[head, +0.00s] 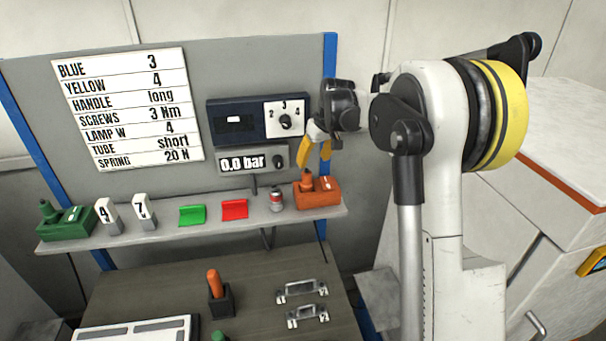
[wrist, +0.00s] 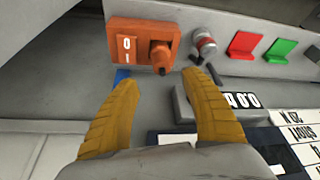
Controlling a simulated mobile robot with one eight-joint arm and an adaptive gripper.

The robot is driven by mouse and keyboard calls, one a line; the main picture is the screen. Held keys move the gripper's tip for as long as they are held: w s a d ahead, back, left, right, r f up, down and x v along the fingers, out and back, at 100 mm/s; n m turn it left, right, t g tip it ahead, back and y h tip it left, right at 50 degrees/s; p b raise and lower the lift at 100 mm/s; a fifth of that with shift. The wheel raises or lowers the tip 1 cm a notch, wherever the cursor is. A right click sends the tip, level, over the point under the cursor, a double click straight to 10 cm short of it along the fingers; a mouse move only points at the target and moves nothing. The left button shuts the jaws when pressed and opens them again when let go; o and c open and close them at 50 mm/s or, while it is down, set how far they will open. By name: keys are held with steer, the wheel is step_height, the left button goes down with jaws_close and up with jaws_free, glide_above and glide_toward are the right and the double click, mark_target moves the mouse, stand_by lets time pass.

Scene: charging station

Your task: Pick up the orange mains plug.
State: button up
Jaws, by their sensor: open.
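The orange mains plug (head: 307,181) stands upright in an orange switch box (head: 325,194) at the right end of the shelf. In the wrist view the plug (wrist: 160,56) sits on the right part of the box (wrist: 125,44), beside the white 0/I switch. My gripper (head: 306,160) is just above the plug in the head view, its yellow fingers pointing down. In the wrist view the gripper (wrist: 161,78) is open and empty, and the plug shows between and beyond its fingertips. I cannot tell whether a finger touches it.
A small grey-and-red canister (head: 276,199) stands close beside the box. Red (head: 235,209) and green (head: 192,215) holders lie farther left on the shelf (head: 262,216). The pressure display (head: 243,162) and dial panel (head: 284,120) are close behind my gripper.

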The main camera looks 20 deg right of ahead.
mark_target(308, 173)
steer(key=x, duration=1)
steer(key=shift+a+f+p, duration=0.1)
steer(key=shift+f+p, duration=0.15)
steer(key=shift+p, duration=0.15)
steer(key=shift+r, duration=0.1)
jaws_close()
